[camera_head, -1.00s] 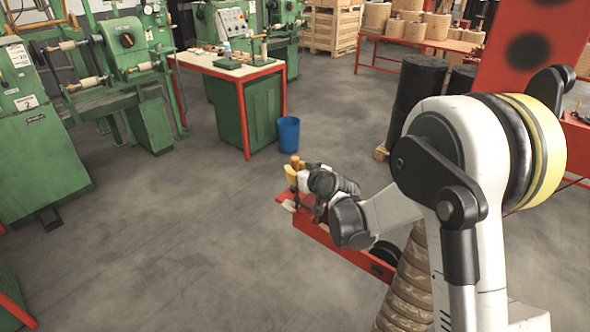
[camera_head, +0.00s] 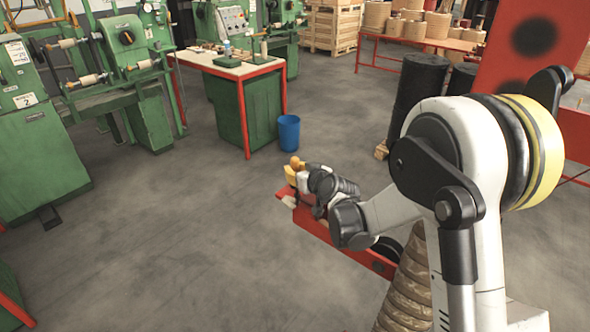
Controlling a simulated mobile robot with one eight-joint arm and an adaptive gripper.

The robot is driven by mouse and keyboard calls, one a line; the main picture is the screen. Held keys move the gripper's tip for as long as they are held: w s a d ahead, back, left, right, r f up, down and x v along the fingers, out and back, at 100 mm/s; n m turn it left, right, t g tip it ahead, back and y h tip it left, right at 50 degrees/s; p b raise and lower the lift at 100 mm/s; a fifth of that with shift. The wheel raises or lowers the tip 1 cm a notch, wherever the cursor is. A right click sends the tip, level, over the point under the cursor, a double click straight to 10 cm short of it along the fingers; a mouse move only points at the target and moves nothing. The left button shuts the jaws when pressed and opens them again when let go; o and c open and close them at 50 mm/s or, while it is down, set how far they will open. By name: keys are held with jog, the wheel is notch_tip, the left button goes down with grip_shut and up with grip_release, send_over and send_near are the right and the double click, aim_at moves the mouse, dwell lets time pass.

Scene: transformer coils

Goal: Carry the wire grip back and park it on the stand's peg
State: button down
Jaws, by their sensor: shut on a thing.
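My gripper (camera_head: 305,180) is at the end of my arm, in the middle of the view, over the red beam-like surface (camera_head: 335,243). It is shut on a small yellow-orange thing (camera_head: 293,174) with a rounded orange top, which I take to be the wire grip. My gripper hides part of it, and whether it touches the red surface cannot be told. I cannot make out the stand's peg.
A blue bin (camera_head: 289,133) stands beyond my gripper, by a workbench (camera_head: 225,68) with red legs. Green machines (camera_head: 40,150) line the left. Dark cylinders (camera_head: 418,95) stand behind my arm. The grey floor (camera_head: 170,235) at left is clear.

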jog(key=shift+f, duration=0.45)
jog(key=shift+f+b, duration=0.8)
jog(key=shift+b, duration=0.15)
jog(key=c, duration=1.2)
grip_release()
jog(key=shift+s, duration=0.1)
jog(key=v, duration=1.2)
